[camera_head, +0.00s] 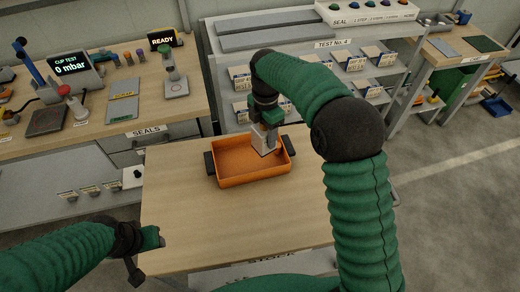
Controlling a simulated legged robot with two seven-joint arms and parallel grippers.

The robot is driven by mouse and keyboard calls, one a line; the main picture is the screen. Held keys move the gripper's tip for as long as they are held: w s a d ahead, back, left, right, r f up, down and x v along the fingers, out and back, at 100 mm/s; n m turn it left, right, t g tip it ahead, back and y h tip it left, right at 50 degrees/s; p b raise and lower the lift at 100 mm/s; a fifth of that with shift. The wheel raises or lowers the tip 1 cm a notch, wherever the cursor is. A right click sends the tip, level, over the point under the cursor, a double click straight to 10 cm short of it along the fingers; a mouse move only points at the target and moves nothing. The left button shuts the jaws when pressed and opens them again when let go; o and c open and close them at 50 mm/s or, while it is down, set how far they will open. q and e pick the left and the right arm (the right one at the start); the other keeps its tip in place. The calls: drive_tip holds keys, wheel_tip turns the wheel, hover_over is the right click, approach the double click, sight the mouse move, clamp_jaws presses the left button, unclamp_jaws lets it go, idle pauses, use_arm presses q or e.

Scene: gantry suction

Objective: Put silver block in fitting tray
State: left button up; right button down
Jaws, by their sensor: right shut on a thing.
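An orange tray (225,179) with black side handles stands on the wooden table in front of me. My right gripper (264,132) points down over the right part of the tray and is shut on the silver block (264,142). The block is at the tray's back right, at or inside its rim; I cannot tell whether it touches the tray floor. The part of the tray that I see is bare. My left gripper (155,238) is low at the table's left edge, away from the tray; its fingers are too small to tell open from shut.
A wooden bench (95,105) at the left back carries a cup test display (70,68), a READY sign (162,38) and small tools. A grey shelf (330,50) with labelled boxes stands behind the tray. The table (215,230) is clear in front of the tray.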

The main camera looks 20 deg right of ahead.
drive_tip(key=w+a+f, duration=0.1)
drive_tip(key=w+a, duration=0.3)
hover_over(251, 160)
drive_tip(key=shift+n, duration=0.3)
wheel_tip(251, 160, down, 10)
drive_tip(key=shift+a+p, duration=0.15)
drive_tip(key=shift+p, duration=0.25)
drive_tip(key=shift+f, duration=0.1)
drive_tip(key=c, duration=0.5)
unclamp_jaws()
